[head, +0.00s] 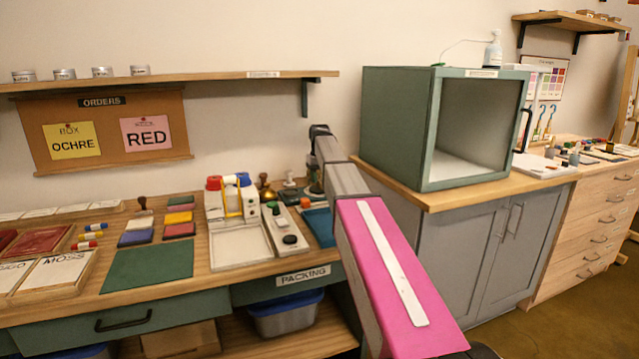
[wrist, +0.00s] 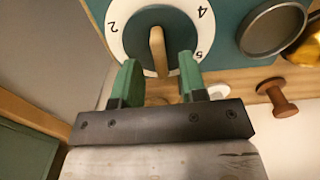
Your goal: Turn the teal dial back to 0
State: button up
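The teal dial (wrist: 135,32) shows in the wrist view at the top, with a white number ring (wrist: 117,44) and a light wooden bar handle (wrist: 157,45) across its middle. The numbers 2, 4 and 5 are readable; 0 is not in view. My gripper (wrist: 158,60) has two green fingers, one on each side of the handle's near end. Gaps show between the fingers and the handle, so it is open and not holding it. Which number the handle marks cannot be told. In the head view, I cannot make out the dial or my fingertips past my arm.
Close by in the wrist view are a round grey tin (wrist: 272,28), a brass object (wrist: 305,48) and a brown wooden knob-shaped piece (wrist: 277,97). In the head view, a green open-front cabinet (head: 400,125) stands right of my arm, and a crowded workbench (head: 95,300) lies left.

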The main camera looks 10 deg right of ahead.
notch_tip(320, 180, up, 9)
jog(key=shift+f, duration=0.2)
jog(key=shift+s, duration=0.1)
